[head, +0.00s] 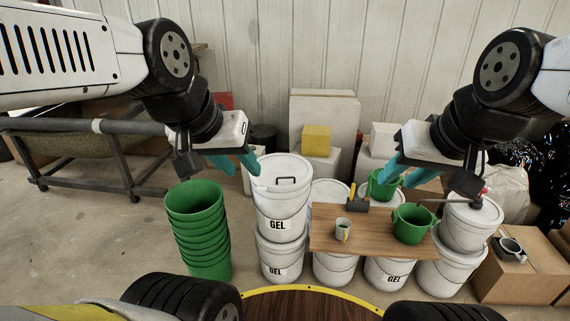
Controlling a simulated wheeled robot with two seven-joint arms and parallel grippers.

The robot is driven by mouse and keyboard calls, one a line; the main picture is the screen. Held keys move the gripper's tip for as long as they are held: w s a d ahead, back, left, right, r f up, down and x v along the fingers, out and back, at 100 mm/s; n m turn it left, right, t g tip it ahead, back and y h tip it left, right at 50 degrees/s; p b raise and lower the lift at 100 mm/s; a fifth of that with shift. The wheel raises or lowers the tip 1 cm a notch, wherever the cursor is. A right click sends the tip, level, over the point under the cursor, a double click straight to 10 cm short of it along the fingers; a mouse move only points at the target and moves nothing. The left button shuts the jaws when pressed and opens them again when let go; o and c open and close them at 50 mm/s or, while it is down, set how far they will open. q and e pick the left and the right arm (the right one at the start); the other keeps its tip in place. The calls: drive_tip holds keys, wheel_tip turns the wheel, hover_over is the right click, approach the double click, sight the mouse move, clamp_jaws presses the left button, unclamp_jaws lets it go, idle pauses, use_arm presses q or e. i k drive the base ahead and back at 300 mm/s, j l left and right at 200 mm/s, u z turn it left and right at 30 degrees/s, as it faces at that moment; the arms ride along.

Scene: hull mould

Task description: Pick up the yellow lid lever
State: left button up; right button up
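Two yellow pieces show on the wooden board (375,246). One is a thin yellow handle (352,191) standing up at a dark block (357,205). The other is a small yellow strip (347,234) against a pale cup (341,226). I cannot tell for sure which is the lid lever. My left gripper (246,172) is open and empty, over the left side of a white GEL bucket (280,207). My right gripper (393,184) is open in the air, above and right of both yellow pieces, and overlaps a green bucket in the picture.
Green buckets (384,188) and (413,226) stand on the board, which rests on white buckets. Stacked green buckets (198,232) stand left. A tool with a red end (484,191) lies on a right bucket (467,225). A cardboard box (519,277) stands further right.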

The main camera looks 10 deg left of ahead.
sight(354, 184)
drive_tip(key=i+l, duration=1.65)
drive_tip(key=i, duration=0.2)
